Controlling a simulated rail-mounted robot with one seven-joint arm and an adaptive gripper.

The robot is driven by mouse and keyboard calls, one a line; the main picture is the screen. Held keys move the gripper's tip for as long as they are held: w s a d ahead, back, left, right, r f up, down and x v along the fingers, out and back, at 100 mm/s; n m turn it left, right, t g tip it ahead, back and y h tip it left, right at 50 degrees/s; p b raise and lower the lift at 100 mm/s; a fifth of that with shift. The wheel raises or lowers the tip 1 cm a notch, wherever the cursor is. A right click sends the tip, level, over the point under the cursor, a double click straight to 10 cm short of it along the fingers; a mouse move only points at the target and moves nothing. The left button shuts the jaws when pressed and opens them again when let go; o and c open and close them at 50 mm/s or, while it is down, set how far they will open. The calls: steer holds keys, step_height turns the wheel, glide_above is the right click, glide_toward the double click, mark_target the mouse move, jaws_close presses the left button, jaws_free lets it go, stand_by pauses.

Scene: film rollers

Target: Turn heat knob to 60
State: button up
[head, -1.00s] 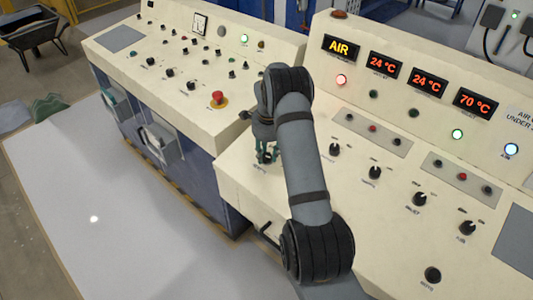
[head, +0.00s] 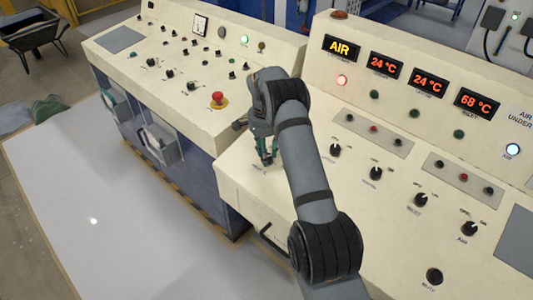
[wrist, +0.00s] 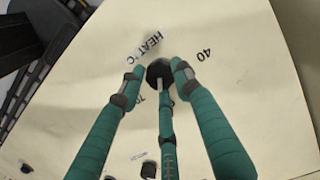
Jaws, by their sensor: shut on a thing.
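The heat knob (wrist: 158,70) is a dark round knob on the cream panel, with a pale pointer mark on its lower side in the wrist view. The label "HEAT °C" is beside it, with "40" to its right and a partly hidden "70" below left. My gripper (head: 266,158) has teal fingers, which are shut around the knob; it also shows in the wrist view (wrist: 160,84). The rightmost display (head: 476,103) reads 68 °C.
Other displays read AIR (head: 342,48) and 24 °C (head: 387,66). Several black knobs, such as one (head: 335,151) right of my arm, stand on the same panel. A second console (head: 180,60) with a red button (head: 218,98) stands at the left.

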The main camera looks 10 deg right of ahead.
steer(key=shift+w+r+n, duration=0.1)
steer(key=shift+w+n, duration=0.05)
steer(key=shift+n, duration=0.65)
steer(key=o, duration=1)
steer(key=shift+a, duration=0.1)
steer(key=shift+o, duration=0.6)
step_height(320, 180, up, 12)
steer(key=shift+a, duration=0.35)
steer(key=shift+f, duration=0.2)
